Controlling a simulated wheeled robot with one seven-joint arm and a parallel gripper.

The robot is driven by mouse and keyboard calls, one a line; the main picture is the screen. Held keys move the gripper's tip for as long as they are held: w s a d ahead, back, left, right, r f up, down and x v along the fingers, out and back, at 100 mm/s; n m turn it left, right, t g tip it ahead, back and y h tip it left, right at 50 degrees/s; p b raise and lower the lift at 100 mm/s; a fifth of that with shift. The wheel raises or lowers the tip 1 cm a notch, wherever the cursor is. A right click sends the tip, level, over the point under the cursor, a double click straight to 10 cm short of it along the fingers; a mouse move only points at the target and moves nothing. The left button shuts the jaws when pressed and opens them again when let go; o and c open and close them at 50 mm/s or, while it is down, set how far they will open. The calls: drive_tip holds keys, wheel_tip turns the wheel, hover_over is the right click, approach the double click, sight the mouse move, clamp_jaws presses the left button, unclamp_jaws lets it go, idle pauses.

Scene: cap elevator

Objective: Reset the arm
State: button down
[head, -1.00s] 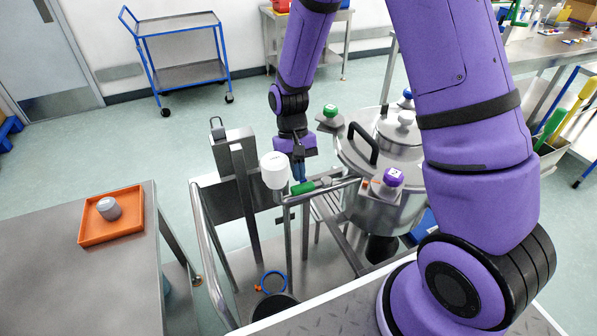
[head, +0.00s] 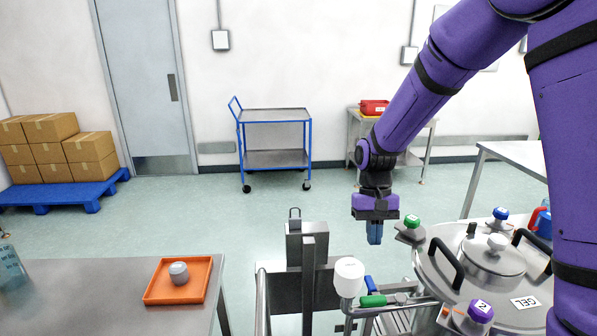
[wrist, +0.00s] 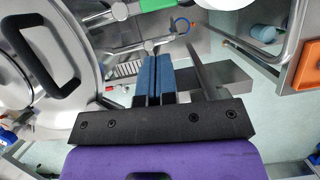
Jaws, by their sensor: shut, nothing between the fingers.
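My gripper (head: 375,232) hangs from my purple arm, fingers pointing down, left of the steel vessel and above the metal stand. Its blue fingers are together with nothing between them, as the wrist view also shows (wrist: 153,78). The steel vessel (head: 490,300) has a domed lid, black handles and coloured knobs. A white rounded cap-like piece (head: 349,278) sits on the stand, beside a green handle (head: 373,301). My gripper is apart from all of these.
A steel table at left holds an orange tray (head: 150,296) with a grey cap (head: 178,272). A blue cart (head: 276,158) stands by the wall. Boxes on a blue pallet (head: 60,194) are at far left. Open floor lies between table and cart.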

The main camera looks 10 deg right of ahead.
drive_tip(key=s+d+r+t, duration=0.4)
drive_tip(key=s+r, duration=0.6)
drive_tip(key=s, duration=0.1)
drive_tip(key=s+d+r+t, duration=0.4)
drive_tip(key=s+r+t, duration=0.1)
drive_tip(key=s+r, duration=0.6)
drive_tip(key=shift+s+r+n, duration=0.3)
drive_tip(key=shift+s+n, duration=0.1)
drive_tip(key=shift+s, duration=0.1)
